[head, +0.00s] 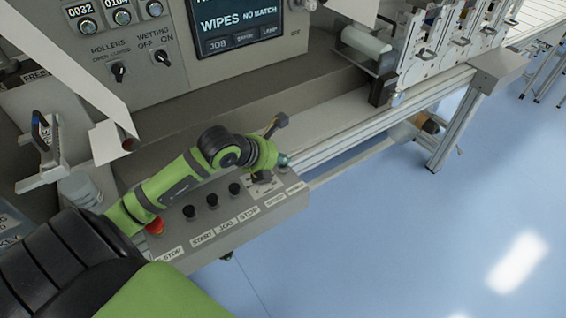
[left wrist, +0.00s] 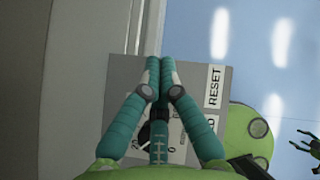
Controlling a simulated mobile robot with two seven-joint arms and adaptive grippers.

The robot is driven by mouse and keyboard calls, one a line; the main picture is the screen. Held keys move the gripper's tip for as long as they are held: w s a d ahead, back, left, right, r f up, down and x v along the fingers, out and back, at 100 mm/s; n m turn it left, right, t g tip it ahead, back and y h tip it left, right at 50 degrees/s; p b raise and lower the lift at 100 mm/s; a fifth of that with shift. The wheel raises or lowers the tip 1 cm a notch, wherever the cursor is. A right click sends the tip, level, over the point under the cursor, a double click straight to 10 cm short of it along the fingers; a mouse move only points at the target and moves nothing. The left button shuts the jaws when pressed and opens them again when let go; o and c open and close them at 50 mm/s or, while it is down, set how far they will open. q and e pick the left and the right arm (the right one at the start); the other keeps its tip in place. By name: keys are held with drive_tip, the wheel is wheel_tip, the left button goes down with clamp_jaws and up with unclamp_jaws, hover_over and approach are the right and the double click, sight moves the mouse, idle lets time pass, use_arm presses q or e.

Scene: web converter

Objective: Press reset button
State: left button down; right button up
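The control box (head: 262,222) shows in the head view with a row of labelled knobs and buttons. Its rightmost label is too small to read there. In the left wrist view, a RESET label (left wrist: 214,87) is clear on the box's grey top. I see no button beside it; the fingers cover the panel to its left. My left gripper (head: 282,160) hangs over the far right end of the box. In the left wrist view its teal fingers (left wrist: 160,66) are together with nothing visible between them. Whether the tips touch the panel I cannot tell.
A red stop button (head: 155,226) is partly behind my left arm. Black START, JOG and STOP buttons (head: 212,200) sit in front of it. A dark claw shape (left wrist: 306,146) in the left wrist view may be my right gripper. Blue floor (head: 420,240) lies clear to the right.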

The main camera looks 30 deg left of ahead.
sight(281, 167)
idle(0.3)
use_arm(q)
drive_tip(key=shift+r+p, duration=0.7)
drive_tip(key=shift+r, duration=0.25)
wheel_tip(281, 167, up, 5)
drive_tip(key=p, duration=0.3)
drive_tip(key=shift+f, duration=0.1)
idle(0.7)
